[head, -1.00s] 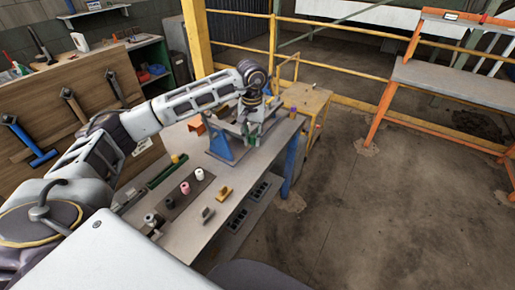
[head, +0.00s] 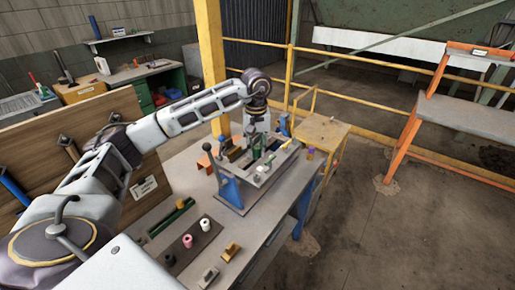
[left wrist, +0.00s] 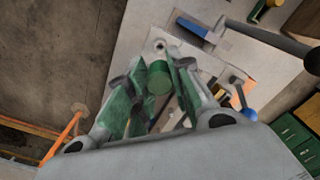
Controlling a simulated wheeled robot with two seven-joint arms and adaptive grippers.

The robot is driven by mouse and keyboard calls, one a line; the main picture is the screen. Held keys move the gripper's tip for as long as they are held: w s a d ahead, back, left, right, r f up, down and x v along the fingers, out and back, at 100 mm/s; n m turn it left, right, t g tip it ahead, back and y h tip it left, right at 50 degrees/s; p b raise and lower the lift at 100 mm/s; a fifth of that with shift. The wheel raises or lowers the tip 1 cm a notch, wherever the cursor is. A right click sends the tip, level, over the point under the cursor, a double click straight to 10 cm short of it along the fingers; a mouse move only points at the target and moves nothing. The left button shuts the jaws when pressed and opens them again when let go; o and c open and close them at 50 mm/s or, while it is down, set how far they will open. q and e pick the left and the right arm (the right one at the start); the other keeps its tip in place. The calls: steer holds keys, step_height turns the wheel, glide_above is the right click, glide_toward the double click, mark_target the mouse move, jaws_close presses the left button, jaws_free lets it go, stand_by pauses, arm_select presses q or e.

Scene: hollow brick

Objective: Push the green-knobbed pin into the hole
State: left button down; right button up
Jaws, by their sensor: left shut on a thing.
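The green-knobbed pin shows as a green cylinder (left wrist: 159,77) between my left gripper's fingers in the left wrist view. My left gripper (head: 257,148) points down over the blue-and-grey fixture (head: 229,192) on the table. Its green-padded fingers (left wrist: 152,90) are shut on the knob. A small round hole (left wrist: 159,45) shows in a grey part just beyond the knob. The pin's shaft is hidden, so I cannot tell whether its tip is in a hole. My right gripper is not in view.
A yellow bracket (head: 231,251) lies near the front edge. A wooden panel (head: 85,165) stands at left. A yellow railing (head: 340,60) runs behind.

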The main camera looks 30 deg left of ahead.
mark_target(256, 155)
arm_select(q)
steer(key=shift+s+r, duration=0.1)
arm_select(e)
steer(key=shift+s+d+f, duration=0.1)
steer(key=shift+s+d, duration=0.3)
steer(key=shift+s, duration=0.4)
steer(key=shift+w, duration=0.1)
arm_select(q)
steer(key=shift+f+b, duration=0.3)
steer(key=shift+f, duration=0.15)
steer(key=shift+f+b, duration=0.65)
steer(key=shift+f, duration=0.55)
steer(key=shift+f+b, duration=0.5)
steer(key=shift+f, duration=0.7)
steer(key=shift+r, duration=0.15)
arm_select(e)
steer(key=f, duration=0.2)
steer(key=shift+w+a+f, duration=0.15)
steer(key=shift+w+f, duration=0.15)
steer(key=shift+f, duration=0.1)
